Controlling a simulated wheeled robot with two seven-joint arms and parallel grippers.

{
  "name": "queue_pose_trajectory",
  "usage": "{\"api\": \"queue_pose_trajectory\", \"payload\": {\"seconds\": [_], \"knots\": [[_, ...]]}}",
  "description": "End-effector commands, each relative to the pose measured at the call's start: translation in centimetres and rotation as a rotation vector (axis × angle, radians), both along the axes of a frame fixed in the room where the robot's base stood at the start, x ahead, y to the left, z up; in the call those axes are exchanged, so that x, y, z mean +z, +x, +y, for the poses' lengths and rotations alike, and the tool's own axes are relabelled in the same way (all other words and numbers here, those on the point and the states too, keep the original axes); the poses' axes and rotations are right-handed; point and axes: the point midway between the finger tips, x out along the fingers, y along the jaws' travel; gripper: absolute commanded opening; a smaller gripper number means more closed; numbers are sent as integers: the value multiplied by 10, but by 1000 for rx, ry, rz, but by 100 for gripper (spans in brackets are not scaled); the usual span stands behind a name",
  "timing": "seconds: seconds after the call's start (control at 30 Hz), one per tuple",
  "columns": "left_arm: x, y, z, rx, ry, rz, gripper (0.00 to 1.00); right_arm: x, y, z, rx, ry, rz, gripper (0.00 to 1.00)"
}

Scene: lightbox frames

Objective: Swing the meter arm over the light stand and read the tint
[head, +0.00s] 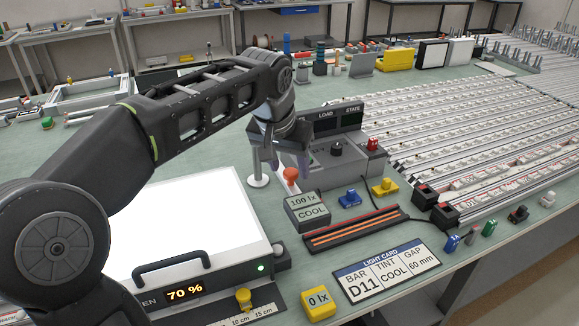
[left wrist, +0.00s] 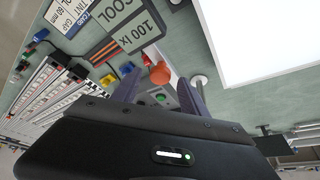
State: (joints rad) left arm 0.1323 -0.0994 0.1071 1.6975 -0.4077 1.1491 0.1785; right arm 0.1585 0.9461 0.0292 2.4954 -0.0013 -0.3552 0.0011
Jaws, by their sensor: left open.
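The meter box (head: 308,210) reads "100 lx" and "COOL"; it also shows in the left wrist view (left wrist: 139,30). An orange knob (head: 291,175) stands just behind it, with a pale post on a round base (head: 258,180) to its left. I cannot tell how the meter arm joins these. A dark stand with orange strips (head: 352,231) lies right of the meter. My left gripper (head: 284,153) is open above the knob. In the left wrist view the knob (left wrist: 160,73) shows just beyond the gap between the fingers, with no clear contact. My right gripper is out of view.
The light card (head: 387,269) reads bar D11, tint COOL, gap 60 mm. A bright screen (head: 190,222) shows "70 %" at left. A yellow "0 lx" block (head: 318,304) sits in front. Blue (head: 349,199) and yellow (head: 384,187) pieces lie right of the meter. A grey console (head: 335,145) stands behind.

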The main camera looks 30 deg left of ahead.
Motion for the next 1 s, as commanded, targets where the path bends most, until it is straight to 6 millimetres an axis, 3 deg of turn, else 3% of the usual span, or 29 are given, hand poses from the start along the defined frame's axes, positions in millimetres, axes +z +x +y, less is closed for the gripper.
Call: {"api": "queue_pose_trajectory", "payload": {"seconds": [0.13, 0.4, 1.0], "knots": [[-10, 4, 1, 0, 0, 1, 51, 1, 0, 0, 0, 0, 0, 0], [-11, 5, 1, 0, 0, 0, 51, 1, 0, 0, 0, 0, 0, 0], [-11, 4, 1, 0, 0, -1, 2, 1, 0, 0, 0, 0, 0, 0]]}}
